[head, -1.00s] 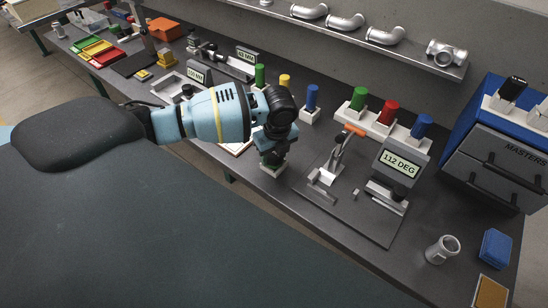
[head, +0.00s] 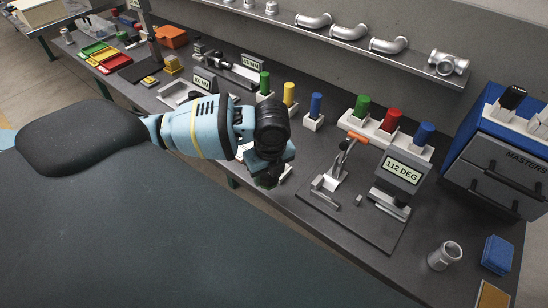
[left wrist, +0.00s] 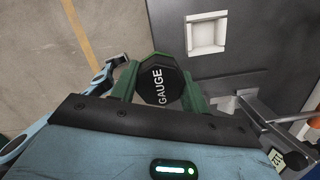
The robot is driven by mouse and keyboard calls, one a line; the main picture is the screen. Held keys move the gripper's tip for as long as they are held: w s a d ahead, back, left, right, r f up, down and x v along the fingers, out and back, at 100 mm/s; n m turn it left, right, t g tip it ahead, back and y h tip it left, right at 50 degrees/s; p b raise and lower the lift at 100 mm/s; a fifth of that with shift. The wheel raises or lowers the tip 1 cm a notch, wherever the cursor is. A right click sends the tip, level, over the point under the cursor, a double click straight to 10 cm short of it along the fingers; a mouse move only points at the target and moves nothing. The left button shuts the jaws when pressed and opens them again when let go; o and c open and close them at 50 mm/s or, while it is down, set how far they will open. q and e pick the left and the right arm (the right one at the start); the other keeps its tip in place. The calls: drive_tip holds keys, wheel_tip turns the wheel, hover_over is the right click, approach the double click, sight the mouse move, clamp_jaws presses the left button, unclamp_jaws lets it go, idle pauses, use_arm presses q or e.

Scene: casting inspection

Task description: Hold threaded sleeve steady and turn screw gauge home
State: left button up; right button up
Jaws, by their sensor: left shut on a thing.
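My left gripper (left wrist: 158,85) is shut on the screw gauge, with its green fingers on either side. The gauge's black eight-sided end (left wrist: 160,86), lettered GAUGE, faces the left wrist camera; its lower part is hidden. In the head view my left gripper (head: 268,180) hangs low over the bench's front edge and hides most of the gauge. A grey hollow cylindrical part (head: 444,256), which looks like the threaded sleeve, stands upright at the bench's right, well apart from the gripper. Its threads are too small to see. My right gripper does not show.
A pale square holder (left wrist: 207,34) looks empty beside the gauge. A fixture plate with an orange-handled clamp (head: 356,137) and a 112 DEG display (head: 402,170) lies right of the gripper. A blue box (head: 497,254) stands beyond the grey part. Coloured plugs line the back.

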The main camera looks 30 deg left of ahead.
use_arm(q)
drive_tip(key=s+d, duration=0.2)
drive_tip(key=s, duration=0.5)
drive_tip(key=shift+s+r, duration=0.15)
drive_tip(key=shift+r, duration=0.2)
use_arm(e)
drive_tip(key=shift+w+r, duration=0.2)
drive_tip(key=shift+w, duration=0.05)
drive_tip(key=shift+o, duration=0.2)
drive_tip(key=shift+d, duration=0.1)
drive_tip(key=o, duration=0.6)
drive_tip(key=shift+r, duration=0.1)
